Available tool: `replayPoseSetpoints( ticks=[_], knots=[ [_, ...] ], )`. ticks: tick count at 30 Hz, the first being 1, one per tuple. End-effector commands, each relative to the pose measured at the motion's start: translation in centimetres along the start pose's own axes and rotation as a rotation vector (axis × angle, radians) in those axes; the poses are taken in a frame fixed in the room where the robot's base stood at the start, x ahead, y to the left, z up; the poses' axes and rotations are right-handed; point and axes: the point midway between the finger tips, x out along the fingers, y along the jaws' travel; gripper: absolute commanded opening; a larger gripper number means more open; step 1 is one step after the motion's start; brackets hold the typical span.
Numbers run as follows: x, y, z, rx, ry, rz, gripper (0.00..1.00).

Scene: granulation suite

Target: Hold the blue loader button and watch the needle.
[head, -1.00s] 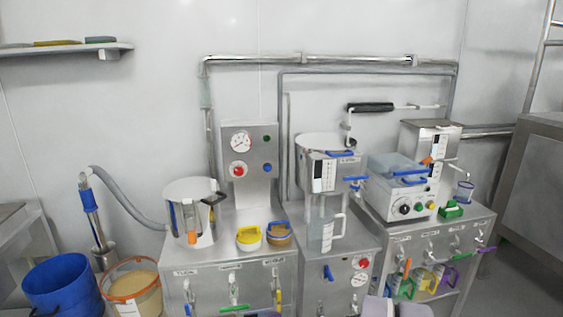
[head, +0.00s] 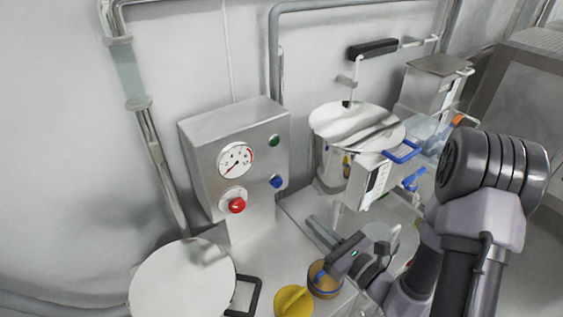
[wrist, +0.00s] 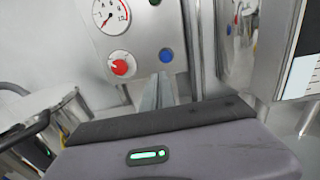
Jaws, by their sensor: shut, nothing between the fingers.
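The blue button (head: 277,181) is on the front of the steel control box (head: 205,150). It also shows in the wrist view (wrist: 166,55). The round gauge (head: 236,160) sits up and to its left, and its thin needle seems to point down-left; it is partly cut off at the top of the wrist view (wrist: 110,14). My gripper (head: 313,221) is shut and empty. Its fingers point toward the box, with the tips (wrist: 161,76) just below the blue button in the wrist view. The tips look apart from the button in the head view.
A red knob (head: 237,205) and a green button (head: 274,140) are on the same box. A lidded pot (head: 182,285) stands at front left, with yellow (head: 294,301) and tan (head: 324,284) tubs beside it. A hopper with a blue handle (head: 404,153) stands at right.

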Motion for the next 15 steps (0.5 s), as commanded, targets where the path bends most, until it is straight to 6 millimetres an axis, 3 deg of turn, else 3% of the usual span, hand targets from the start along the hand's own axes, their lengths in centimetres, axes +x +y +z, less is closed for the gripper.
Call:
replayPoseSetpoints(
  ticks=[3,11,15],
  knots=[
    [-0.3,-0.8,-0.6,0.013,0.007,-0.04,0.0],
    [-0.2,-0.8,-0.7,0.012,0.007,-0.038,0.0],
    [0.8,-0.8,-0.7,0.01,0.007,-0.034,0.0]
  ],
)
